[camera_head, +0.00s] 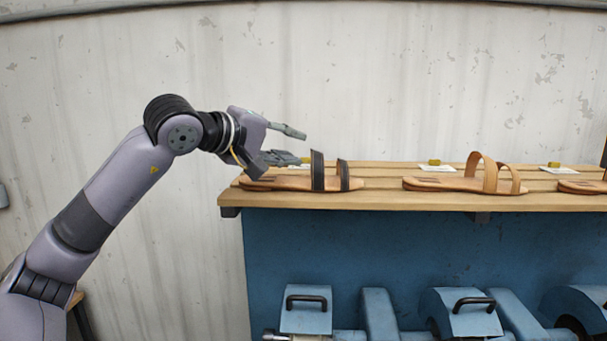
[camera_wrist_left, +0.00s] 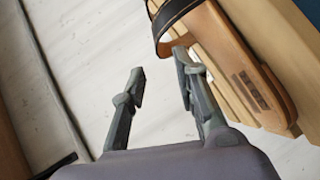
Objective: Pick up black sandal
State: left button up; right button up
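The black sandal (camera_head: 317,171) lies on the slatted wooden shelf (camera_head: 390,200), at its left end. It has a tan sole and two dark straps. The black sandal's tan sole (camera_wrist_left: 245,70) and dark strap lie beyond the right finger there. Contact between finger and sandal cannot be told. My right gripper is not in view.
A tan sandal (camera_head: 465,184) lies mid-shelf, and part of another sandal (camera_head: 583,187) shows at the right edge. Small cards with yellow blocks (camera_head: 434,163) lie behind them. Blue machinery (camera_head: 305,315) stands below the shelf. A pale wall is behind.

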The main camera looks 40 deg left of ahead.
pick_arm(q)
jog(key=shift+w+r, duration=0.1)
jog(key=p, duration=0.3)
send_over(307, 181)
jog(key=shift+f, duration=0.75)
jog(key=shift+w+f, duration=0.1)
jog(key=shift+w, duration=0.1)
jog(key=shift+s, duration=0.25)
jog(key=shift+c, duration=0.5)
jog(key=shift+w, duration=0.15)
jog(key=c, duration=0.5)
grip_shut()
